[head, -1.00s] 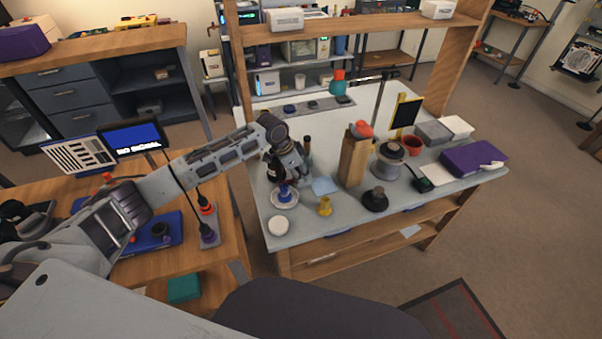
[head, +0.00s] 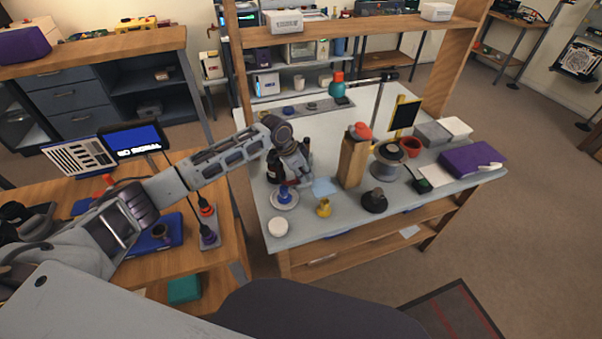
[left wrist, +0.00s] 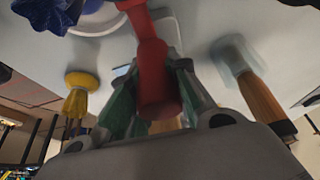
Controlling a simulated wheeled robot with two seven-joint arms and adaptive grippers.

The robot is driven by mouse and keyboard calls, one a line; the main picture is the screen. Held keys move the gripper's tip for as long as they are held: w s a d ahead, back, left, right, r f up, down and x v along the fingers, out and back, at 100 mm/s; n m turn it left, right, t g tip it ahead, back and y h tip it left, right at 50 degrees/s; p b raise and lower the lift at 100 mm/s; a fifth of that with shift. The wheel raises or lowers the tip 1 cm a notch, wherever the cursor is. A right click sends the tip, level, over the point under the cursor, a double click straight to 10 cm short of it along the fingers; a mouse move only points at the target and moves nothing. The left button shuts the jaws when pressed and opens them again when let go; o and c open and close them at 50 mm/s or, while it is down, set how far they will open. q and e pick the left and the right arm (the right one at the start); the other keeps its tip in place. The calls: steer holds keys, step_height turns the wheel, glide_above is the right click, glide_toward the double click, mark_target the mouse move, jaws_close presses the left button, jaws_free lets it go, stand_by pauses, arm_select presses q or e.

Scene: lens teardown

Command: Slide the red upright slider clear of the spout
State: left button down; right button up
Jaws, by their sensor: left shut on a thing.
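My left gripper (head: 300,180) is over the left part of the grey-white worktable, just behind the blue piece (head: 285,194) on a white dish. In the left wrist view the gripper's green-padded fingers (left wrist: 152,100) are closed on the red slider (left wrist: 152,65), a long smooth red piece. Its far end runs past the top edge of that view. In the head view the slider is hidden or too small to make out. I cannot pick out the spout in either view. My right gripper is not in view.
A yellow piece (head: 324,207) and a white round lid (head: 278,226) are near the front edge. A dark bottle (head: 273,166) is beside the gripper. A tall wooden block (head: 352,162) and a dark knob-topped piece (head: 374,200) stand to the right.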

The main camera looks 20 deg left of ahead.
arm_select(q)
steer(key=shift+w+d, duration=0.55)
steer(key=shift+d, duration=0.3)
steer(key=c, duration=1.4)
jaws_free()
steer(key=shift+o, duration=0.2)
steer(key=shift+v, duration=6)
steer(key=shift+s+f, duration=0.15)
